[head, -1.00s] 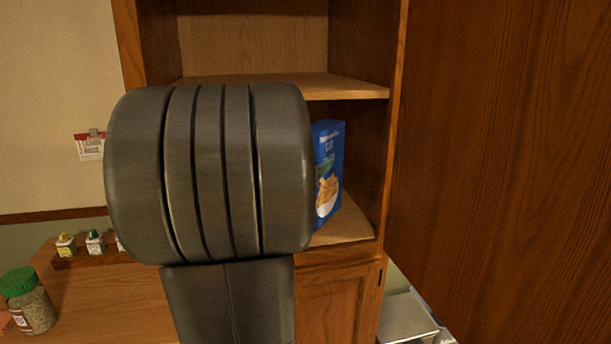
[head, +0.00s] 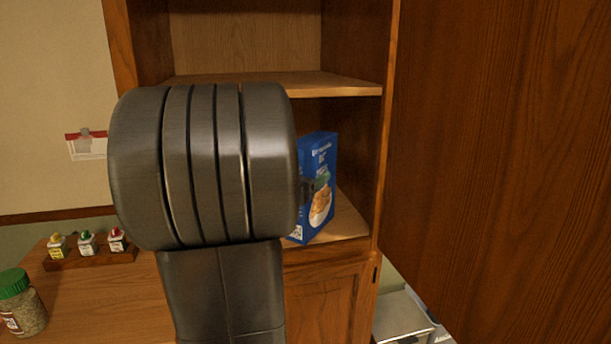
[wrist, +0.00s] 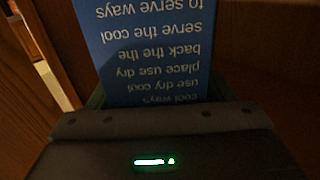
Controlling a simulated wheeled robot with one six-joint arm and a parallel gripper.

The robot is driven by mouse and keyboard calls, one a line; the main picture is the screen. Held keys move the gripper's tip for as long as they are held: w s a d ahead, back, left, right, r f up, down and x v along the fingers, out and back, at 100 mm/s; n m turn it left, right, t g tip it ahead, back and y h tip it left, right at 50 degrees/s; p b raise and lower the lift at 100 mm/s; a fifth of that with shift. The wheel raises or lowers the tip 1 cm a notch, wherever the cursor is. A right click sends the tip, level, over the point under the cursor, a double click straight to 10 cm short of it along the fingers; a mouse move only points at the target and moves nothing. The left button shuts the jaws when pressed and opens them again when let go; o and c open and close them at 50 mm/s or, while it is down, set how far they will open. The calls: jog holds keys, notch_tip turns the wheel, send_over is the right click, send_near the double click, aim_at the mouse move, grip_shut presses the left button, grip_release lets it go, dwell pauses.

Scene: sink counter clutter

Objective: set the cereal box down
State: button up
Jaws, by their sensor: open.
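The blue cereal box (head: 318,170) is in the lower open compartment of the wooden cabinet, close to the front edge of its shelf (head: 350,222). It looks upright or slightly tilted. My arm hides its left side, and I cannot tell whether its whole base rests on the shelf. In the wrist view, the box's printed blue back (wrist: 150,50) fills the space ahead of the palm. My gripper (wrist: 157,96) is open around the box, with its fingers beside the two edges. One dark finger shows against the box in the head view.
A shelf board (head: 330,84) lies above the box, and the cabinet's side wall is to its right. A large wooden door (head: 480,130) stands at the right. A green-lidded jar (head: 22,305) and a rack of small bottles (head: 88,250) stand on the counter at left.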

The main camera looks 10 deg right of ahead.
jog(key=b+v, duration=0.1)
jog(key=v, duration=1.1)
jog(key=shift+r, duration=0.2)
